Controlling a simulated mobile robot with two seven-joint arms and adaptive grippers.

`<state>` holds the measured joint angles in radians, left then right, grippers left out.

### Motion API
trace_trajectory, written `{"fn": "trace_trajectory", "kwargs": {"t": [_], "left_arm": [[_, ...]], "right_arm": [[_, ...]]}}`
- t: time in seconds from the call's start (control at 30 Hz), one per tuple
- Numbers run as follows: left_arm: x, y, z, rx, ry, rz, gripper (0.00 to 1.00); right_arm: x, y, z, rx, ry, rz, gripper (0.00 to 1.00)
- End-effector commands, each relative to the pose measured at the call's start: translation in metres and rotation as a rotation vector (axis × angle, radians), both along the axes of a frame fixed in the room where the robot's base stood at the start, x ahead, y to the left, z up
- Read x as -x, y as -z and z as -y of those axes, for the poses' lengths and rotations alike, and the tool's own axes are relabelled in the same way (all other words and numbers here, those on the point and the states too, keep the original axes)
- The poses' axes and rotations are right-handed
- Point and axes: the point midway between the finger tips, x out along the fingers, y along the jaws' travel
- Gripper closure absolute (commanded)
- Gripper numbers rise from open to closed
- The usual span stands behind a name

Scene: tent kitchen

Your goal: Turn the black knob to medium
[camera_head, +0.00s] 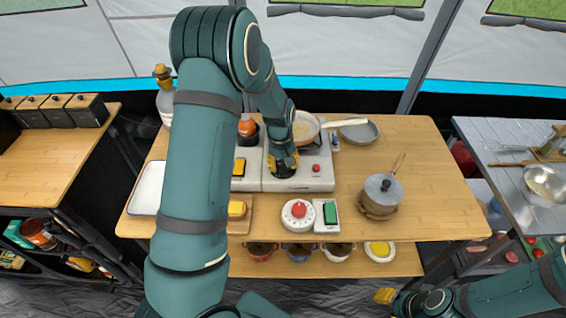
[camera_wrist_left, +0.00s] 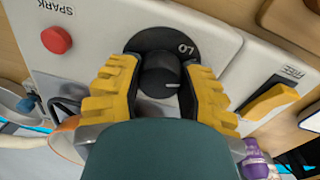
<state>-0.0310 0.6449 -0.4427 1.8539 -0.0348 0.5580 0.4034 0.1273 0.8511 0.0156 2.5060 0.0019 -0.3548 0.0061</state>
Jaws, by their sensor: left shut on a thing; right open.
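The black knob (camera_wrist_left: 159,74) sits on a round black dial on the stove's pale front panel (camera_wrist_left: 105,25) in the left wrist view. "LO" is printed on the dial above and to the right of the knob. A short white mark shows on the knob's lower right side. My left gripper (camera_wrist_left: 160,85) has its yellow fingers on both sides of the knob, shut on it. In the head view my left gripper (camera_head: 283,163) is at the stove front and hides the knob. My right gripper (camera_head: 385,296) is open, low at the front right, away from the stove.
A red SPARK button (camera_wrist_left: 56,40) and a yellow rocker switch (camera_wrist_left: 268,103) flank the knob. A white timer (camera_head: 298,215) stands in front, and a lidded pot (camera_head: 382,190) stands to the right.

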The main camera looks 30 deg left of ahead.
Motion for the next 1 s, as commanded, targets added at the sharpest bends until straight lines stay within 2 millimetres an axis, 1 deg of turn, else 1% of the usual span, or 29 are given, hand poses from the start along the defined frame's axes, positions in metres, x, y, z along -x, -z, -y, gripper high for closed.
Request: {"fn": "trace_trajectory", "kwargs": {"t": [0.4, 0.43, 0.47, 0.5, 0.53, 0.87, 0.97, 1.0], "left_arm": [[0.0, 0.0, -0.001, -0.001, -0.008, 0.001, 0.97], [0.0, 0.0, -0.001, -0.002, -0.008, 0.001, 0.56], [0.0, 0.0, -0.001, -0.002, -0.008, 0.001, 0.45], [0.0, 0.0, -0.001, -0.002, -0.008, 0.001, 0.31], [0.0, 0.0, -0.001, -0.002, -0.008, 0.001, 0.26], [0.0, -0.002, 0.0, 0.0, -0.007, 0.0, 0.26], [0.0, -0.009, -0.001, 0.0, -0.007, 0.002, 0.26], [0.0, -0.015, -0.001, -0.001, -0.007, 0.003, 0.26]], "right_arm": [[0.0, 0.0, 0.0, 0.0, 0.0, 0.001, 0.62], [0.0, 0.0, 0.0, 0.0, 0.0, 0.001, 0.62], [0.0, 0.0, 0.0, 0.0, 0.0, 0.001, 0.62], [0.0, 0.0, 0.0, 0.0, 0.0, 0.001, 0.62], [0.0, 0.0, 0.0, 0.0, 0.0, 0.001, 0.62], [0.0, 0.0, 0.0, 0.0, 0.0, 0.001, 0.62], [0.0, 0.0, 0.0, 0.0, 0.0, 0.001, 0.62], [0.0, 0.0, 0.0, 0.0, 0.0, 0.001, 0.62]]}}
